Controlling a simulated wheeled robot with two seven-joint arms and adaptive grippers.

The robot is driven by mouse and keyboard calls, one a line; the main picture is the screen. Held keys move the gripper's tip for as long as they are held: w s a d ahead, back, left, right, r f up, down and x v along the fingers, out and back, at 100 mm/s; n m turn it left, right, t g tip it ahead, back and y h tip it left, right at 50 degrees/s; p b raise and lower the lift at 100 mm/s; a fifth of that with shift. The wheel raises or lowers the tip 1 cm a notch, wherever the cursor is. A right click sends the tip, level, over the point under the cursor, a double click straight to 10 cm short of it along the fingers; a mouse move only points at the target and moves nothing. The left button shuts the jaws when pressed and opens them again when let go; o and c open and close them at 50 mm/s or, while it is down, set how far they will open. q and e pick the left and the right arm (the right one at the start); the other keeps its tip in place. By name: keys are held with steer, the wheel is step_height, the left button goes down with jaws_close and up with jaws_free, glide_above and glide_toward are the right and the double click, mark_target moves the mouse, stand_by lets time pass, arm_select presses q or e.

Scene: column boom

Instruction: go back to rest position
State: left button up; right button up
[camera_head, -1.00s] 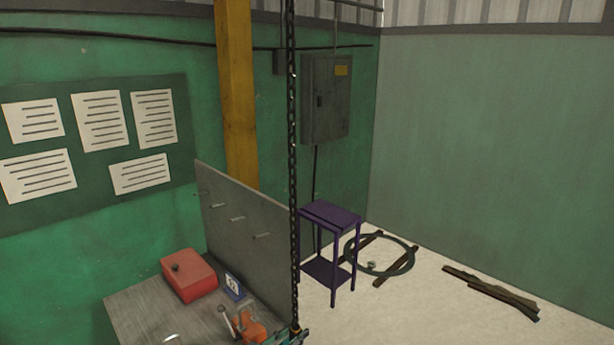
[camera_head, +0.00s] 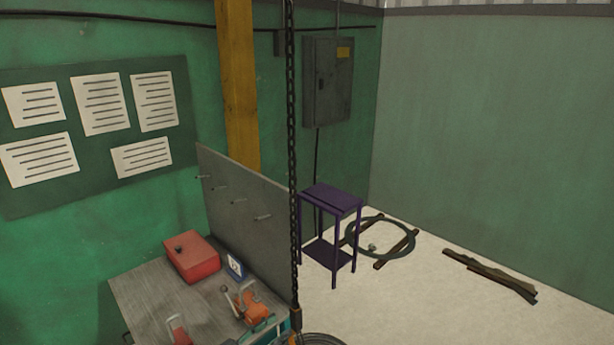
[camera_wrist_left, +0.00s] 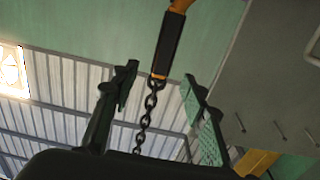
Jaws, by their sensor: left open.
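My left gripper (camera_wrist_left: 160,72) is open in the left wrist view, its two dark green fingers spread apart. A dark chain (camera_wrist_left: 150,105) shows between the fingers, joined to a black sleeve (camera_wrist_left: 171,45) with an orange end. I cannot tell how far the chain is from the fingers, but nothing is seen gripped. In the head view, teal parts of the left gripper (camera_head: 264,328) show at the bottom edge, beside the hanging chain (camera_head: 292,150). The chain's lower end is by the bench edge. My right gripper is not in view.
A metal bench (camera_head: 145,295) holds a red box (camera_head: 192,258), a small blue-framed sign (camera_head: 235,266) and an orange vise-like tool (camera_head: 252,308). A grey panel (camera_head: 245,200) stands behind it.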

arm_select(q)
steer(key=s+a+f+n+g+y, duration=0.2)
steer(key=s+a+f+n+y, duration=0.2)
steer(key=s+a+f+y, duration=0.65)
steer(key=s+a+f+n+g+y, duration=0.1)
steer(key=s+a+f+n+g, duration=0.1)
steer(key=s+a+f, duration=0.5)
steer(key=s+a+f+n+g+y, duration=0.1)
steer(key=s+a+f+g, duration=0.15)
steer(key=s, duration=0.85)
steer(key=s+a+f+n+g+y, duration=0.1)
steer(key=s+a+f+n+g, duration=0.1)
steer(key=s+a+f, duration=0.5)
steer(key=s+d+f+g+b, duration=0.1)
steer(key=s+f, duration=0.1)
steer(key=f, duration=1.3)
steer(key=s+d+f+g, duration=0.1)
steer(key=s+d+f, duration=0.15)
steer(key=f, duration=1.35)
steer(key=s+a+f+m+g+b, duration=0.1)
steer(key=s+f, duration=1.6)
steer(key=s, duration=0.1)
steer(key=shift+s+a, duration=0.15)
steer(key=shift+s, duration=0.25)
